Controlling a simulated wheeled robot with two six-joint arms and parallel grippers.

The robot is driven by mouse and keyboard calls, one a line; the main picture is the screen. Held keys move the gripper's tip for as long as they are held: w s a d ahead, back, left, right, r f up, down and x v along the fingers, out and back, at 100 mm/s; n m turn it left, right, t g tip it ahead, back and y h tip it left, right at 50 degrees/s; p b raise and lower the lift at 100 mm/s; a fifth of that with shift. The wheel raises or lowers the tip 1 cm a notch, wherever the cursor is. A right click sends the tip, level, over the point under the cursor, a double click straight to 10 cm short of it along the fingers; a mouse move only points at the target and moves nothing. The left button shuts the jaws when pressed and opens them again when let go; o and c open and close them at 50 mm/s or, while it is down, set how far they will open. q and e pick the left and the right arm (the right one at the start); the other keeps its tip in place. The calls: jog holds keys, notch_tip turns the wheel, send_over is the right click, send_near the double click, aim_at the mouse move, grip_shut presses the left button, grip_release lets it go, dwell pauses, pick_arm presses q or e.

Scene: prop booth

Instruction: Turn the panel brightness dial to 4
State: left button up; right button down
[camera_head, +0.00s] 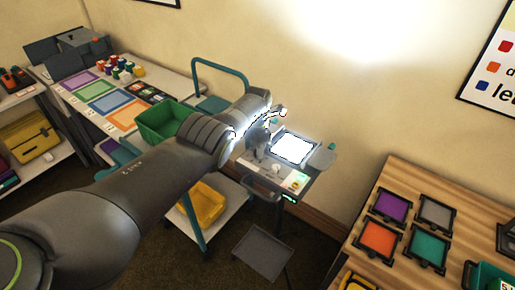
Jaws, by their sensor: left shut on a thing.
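The lit panel (292,148) glows bright white on a small equipment cart (262,176) in the middle of the view. My left arm reaches in from the left and over the cart. My left gripper (257,150) is at the panel's left side, pointing down at the cart top. It is shut on what appears to be the brightness dial, which the fingers hide. The dial's numbers and pointer cannot be read from here. A small green display glows at the cart's front right. My right gripper is not in view.
A green bin (163,122) and a yellow bin (201,204) stand on a trolley left of the cart. A wooden table (384,180) with coloured framed squares is at the right. A grey tray (262,250) is low in front. The wall is close behind.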

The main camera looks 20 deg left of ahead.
pick_arm(q)
jog(key=shift+w+r+n, duration=0.1)
jog(key=shift+r+n, duration=0.05)
jog(key=shift+n, duration=0.35)
jog(key=o, duration=1)
jog(key=shift+r+p, duration=0.6)
jog(key=shift+p, duration=0.05)
notch_tip(320, 180, up, 7)
jog(key=p, duration=0.5)
notch_tip(320, 180, up, 9)
jog(key=b, duration=0.1)
jog(key=shift+b, duration=0.3)
